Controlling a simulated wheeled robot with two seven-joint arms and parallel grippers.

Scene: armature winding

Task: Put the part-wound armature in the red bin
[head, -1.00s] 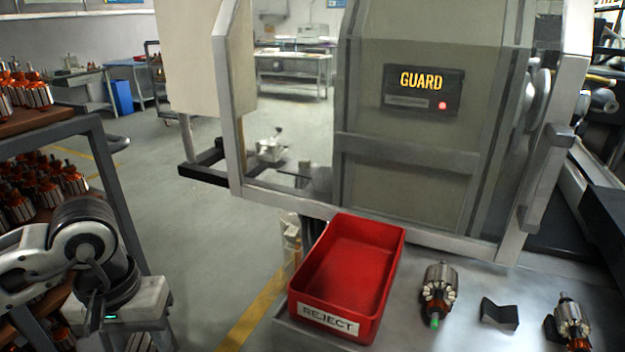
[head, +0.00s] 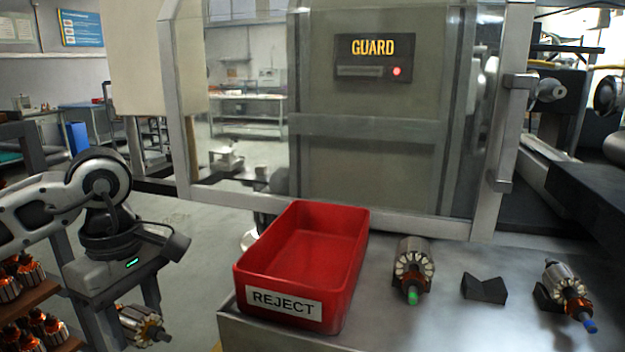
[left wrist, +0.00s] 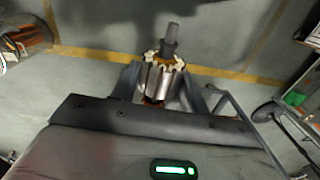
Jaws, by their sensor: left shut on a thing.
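The red bin (head: 300,240), labelled REJECT, sits on the left end of the metal bench and looks empty. My left gripper (head: 130,318) is left of the bin and lower than its rim, off the bench's edge. It is shut on an armature (head: 146,326) with a steel core and some orange winding. In the left wrist view the armature (left wrist: 158,80) is between the two fingers, its grey shaft pointing away from the gripper. How far it is wound cannot be told. My right gripper is not in view.
Right of the bin stand an armature with a green shaft tip (head: 413,268), an empty black V-block (head: 484,289) and an armature with a blue tip (head: 565,285). The guarded machine (head: 380,130) stands behind. A rack of armatures (head: 25,275) is at the left.

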